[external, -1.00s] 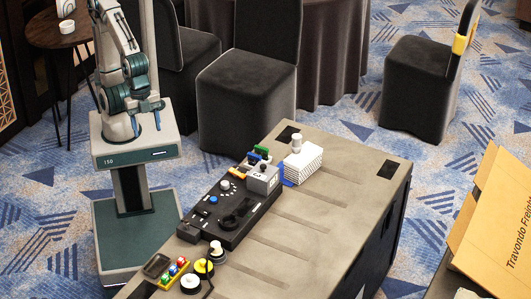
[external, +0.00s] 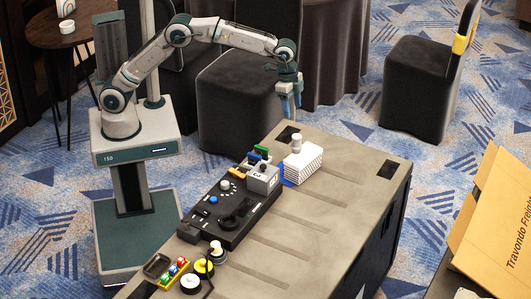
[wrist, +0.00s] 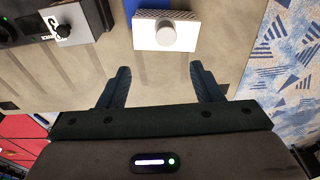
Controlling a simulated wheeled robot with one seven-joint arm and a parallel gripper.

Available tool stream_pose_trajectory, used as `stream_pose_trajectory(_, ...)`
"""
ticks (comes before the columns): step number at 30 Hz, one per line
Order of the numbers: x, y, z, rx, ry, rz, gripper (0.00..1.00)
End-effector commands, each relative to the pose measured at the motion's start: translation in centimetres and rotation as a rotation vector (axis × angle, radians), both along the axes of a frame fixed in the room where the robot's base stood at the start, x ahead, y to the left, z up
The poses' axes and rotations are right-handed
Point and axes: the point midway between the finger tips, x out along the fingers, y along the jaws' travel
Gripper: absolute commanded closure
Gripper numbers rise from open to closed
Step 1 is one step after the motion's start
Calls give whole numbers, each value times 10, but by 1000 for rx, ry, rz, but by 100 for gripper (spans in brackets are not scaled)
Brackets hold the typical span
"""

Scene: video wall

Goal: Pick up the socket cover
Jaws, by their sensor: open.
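A white block with fine dark lines on its sides (external: 305,165) stands on the far part of the grey bench, with a pale cylindrical knob (external: 296,143) on top. A grey box with a black knob (external: 263,180) stands beside it at the left. I cannot tell which of these is the socket cover. My gripper (external: 290,108) is open and empty, pointing down above the bench's far end, apart from both. In the wrist view the white block (wrist: 190,38) lies ahead of my open fingers (wrist: 158,75), near top centre. The grey box (wrist: 66,22) is at top left.
The grey bench (external: 330,200) has bare room at its right side. A black control panel (external: 232,215), green, blue and yellow pieces, and several coloured buttons line its left side. A blue patch (external: 288,183) lies beside the white block. A cardboard box (external: 500,215) is at right.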

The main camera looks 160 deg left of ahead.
Motion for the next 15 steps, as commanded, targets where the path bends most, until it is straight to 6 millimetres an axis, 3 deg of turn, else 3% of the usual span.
stream_pose_trajectory(5,-10,13,-14,-4,0,16,41)
stream_pose_trajectory(15,-4,18,-75,-4,1,15,41)
